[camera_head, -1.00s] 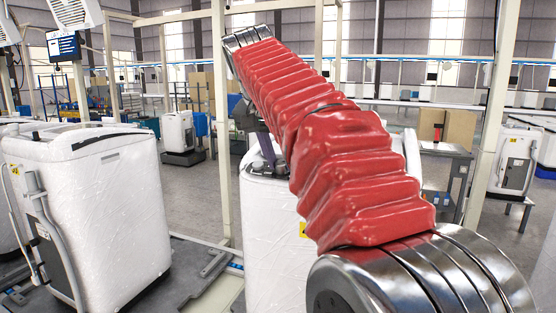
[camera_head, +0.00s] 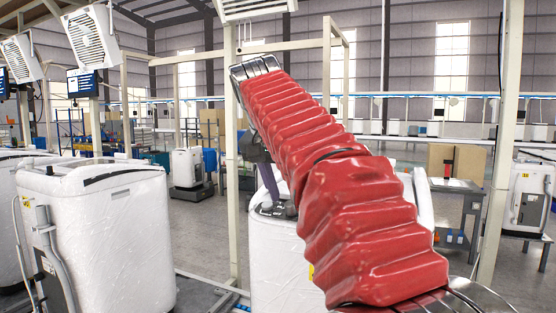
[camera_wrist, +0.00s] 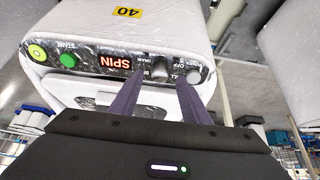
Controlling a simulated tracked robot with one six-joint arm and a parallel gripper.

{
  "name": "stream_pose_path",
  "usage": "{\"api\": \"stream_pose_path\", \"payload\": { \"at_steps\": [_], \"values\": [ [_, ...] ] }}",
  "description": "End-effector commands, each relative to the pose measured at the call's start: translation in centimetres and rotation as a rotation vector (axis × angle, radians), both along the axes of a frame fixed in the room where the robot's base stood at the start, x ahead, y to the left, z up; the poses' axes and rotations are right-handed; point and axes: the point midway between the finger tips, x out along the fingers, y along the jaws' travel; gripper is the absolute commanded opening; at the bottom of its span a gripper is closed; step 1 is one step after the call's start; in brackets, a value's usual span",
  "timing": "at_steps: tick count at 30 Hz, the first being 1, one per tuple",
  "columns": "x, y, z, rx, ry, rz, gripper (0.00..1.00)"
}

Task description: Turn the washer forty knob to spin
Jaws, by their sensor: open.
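The washer with the yellow 40 label (camera_wrist: 126,12) is white; its control panel (camera_wrist: 85,58) appears upside down in the wrist view. The panel has a red display (camera_wrist: 115,62) reading SPIN, a green START button (camera_wrist: 68,60) and a yellow-ringed button (camera_wrist: 37,52). A grey knob (camera_wrist: 160,67) shows between the purple fingertips of my open gripper (camera_wrist: 160,78); contact cannot be told. Another round grey part (camera_wrist: 194,75) lies beside the right finger. In the head view my gripper (camera_head: 270,203) is over the washer (camera_head: 278,262), partly hidden by my red-sleeved arm.
Another white wrapped washer (camera_head: 110,240) stands at left, with a hose on its side. A frame post (camera_head: 231,160) rises left of my arm. Open floor (camera_head: 205,235) lies between the washers. A workbench (camera_head: 455,195) stands at right behind my arm.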

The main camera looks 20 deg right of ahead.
Motion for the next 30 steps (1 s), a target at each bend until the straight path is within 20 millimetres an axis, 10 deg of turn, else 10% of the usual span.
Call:
{"api": "stream_pose_path", "payload": {
  "at_steps": [30],
  "values": [
    [-3.6, 3.8, 8.6, 0.0, 0.0, 0.001, 0.42]
  ]
}}
